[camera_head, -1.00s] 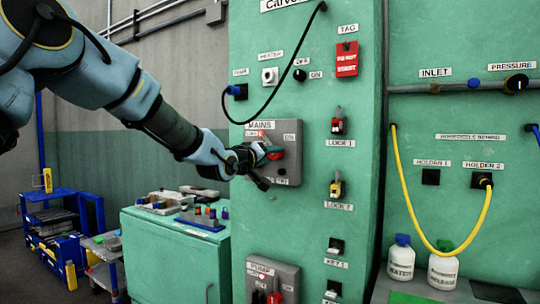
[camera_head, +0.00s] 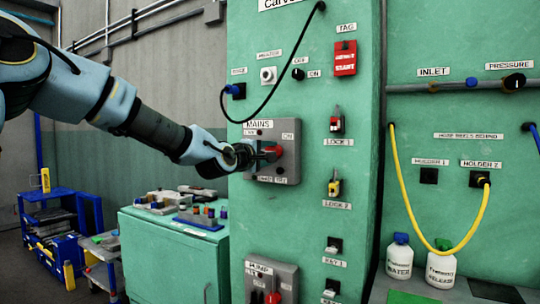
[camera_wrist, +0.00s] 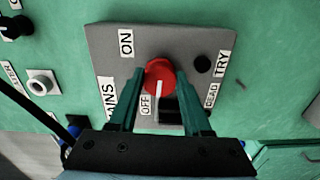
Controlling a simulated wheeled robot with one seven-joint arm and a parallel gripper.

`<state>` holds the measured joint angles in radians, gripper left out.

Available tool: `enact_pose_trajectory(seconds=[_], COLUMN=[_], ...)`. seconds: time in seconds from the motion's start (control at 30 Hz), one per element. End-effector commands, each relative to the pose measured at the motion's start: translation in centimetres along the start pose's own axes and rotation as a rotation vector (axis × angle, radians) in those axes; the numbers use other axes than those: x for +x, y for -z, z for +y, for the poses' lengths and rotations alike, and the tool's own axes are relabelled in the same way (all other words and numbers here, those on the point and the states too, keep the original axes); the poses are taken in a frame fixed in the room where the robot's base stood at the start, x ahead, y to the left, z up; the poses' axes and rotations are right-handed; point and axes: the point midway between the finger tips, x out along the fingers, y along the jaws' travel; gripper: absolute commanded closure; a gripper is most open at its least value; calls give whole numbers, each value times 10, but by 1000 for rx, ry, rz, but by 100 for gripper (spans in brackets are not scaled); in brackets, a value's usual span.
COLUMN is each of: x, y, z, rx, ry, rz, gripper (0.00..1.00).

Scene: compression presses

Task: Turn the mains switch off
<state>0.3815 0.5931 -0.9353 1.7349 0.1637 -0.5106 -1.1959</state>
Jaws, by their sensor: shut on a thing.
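The grey mains panel (camera_head: 289,168) is on the green cabinet face in the head view and fills the middle of the wrist view (camera_wrist: 195,50). Its round red switch knob (camera_wrist: 160,72) sits between my gripper's two green fingers (camera_wrist: 160,84). My gripper (camera_head: 266,154) is shut on the knob, one finger on each side. The knob's white line points down in the wrist view, close beside the OFF label (camera_wrist: 146,104). The ON label (camera_wrist: 126,43) is above left of the knob there. The knob (camera_head: 273,151) is partly hidden in the head view.
Lock 1 (camera_head: 337,123) and lock 2 (camera_head: 334,186) are to the right of the panel. A black cable (camera_head: 278,92) hangs above it. The pump panel (camera_head: 284,276) is below. A green bench (camera_head: 165,255) with trays stands lower left.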

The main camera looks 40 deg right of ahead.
Motion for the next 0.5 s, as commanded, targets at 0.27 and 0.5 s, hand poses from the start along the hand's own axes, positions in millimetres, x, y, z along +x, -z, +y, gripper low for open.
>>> enact_pose_trajectory(seconds=[0.27,0.5], x=[0,0], y=[1,1], z=[0,0], rx=[-60,-68], ry=[0,0], rz=[1,1], gripper=[100,100])
